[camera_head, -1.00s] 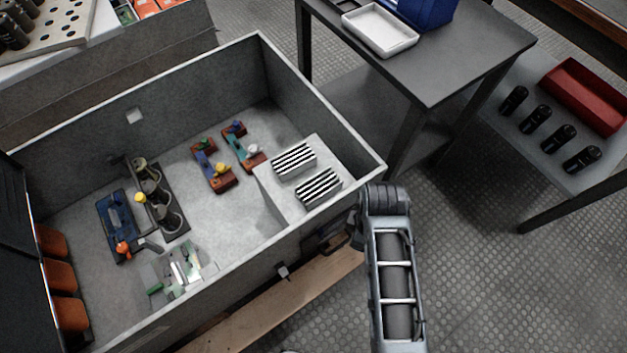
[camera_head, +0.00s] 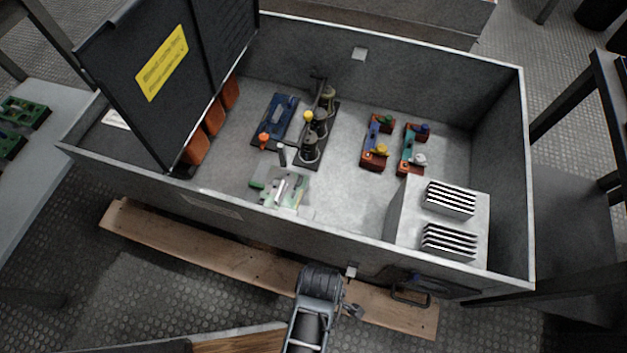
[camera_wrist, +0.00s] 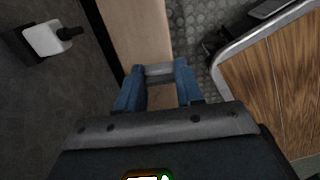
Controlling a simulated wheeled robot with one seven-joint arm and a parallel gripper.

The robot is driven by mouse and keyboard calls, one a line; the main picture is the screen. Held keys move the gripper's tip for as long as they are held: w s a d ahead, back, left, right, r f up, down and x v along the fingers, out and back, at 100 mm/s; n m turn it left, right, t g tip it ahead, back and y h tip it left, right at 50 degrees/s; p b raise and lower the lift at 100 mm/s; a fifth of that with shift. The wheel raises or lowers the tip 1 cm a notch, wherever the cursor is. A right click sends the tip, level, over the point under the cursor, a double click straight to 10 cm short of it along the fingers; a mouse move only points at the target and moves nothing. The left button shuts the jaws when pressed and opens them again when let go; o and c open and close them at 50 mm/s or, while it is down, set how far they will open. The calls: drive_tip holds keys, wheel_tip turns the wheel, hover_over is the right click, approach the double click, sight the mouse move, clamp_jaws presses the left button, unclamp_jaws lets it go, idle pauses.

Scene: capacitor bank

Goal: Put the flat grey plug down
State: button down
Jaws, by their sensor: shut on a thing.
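My gripper (camera_wrist: 158,80) shows in the wrist view with its two blue fingers closed on the flat grey plug (camera_wrist: 158,70). Only a short grey strip of the plug shows between the fingertips. A wooden plank (camera_wrist: 138,25) lies beneath; I cannot tell the plug's height above it. In the head view my arm is at the bottom centre, outside the grey cabinet's front wall (camera_head: 330,238). The plug cannot be made out there, and the fingers are not clear.
The open cabinet holds orange blocks (camera_head: 214,117), dark cylinders (camera_head: 310,148), coloured modules (camera_head: 377,145) and striped blocks (camera_head: 449,241). Its dark door (camera_head: 195,60) stands up at left. A side table with green boards (camera_head: 22,115) is far left. A metal-edged wooden surface (camera_wrist: 275,85) lies right of my gripper.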

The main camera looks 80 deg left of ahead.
drive_tip(key=a+f, duration=0.1)
drive_tip(key=a+f+b, duration=0.1)
drive_tip(key=a, duration=0.1)
drive_tip(key=a+f+b, duration=0.1)
drive_tip(key=shift+s+a, duration=0.25)
drive_tip(key=shift+s, duration=0.15)
drive_tip(key=shift+f+b, duration=1.2)
drive_tip(key=shift+f, duration=0.7)
drive_tip(key=shift+f+b, duration=0.3)
drive_tip(key=shift+f, duration=0.1)
drive_tip(key=shift+f, duration=0.2)
drive_tip(key=c, duration=0.7)
unclamp_jaws()
drive_tip(key=shift+r, duration=0.15)
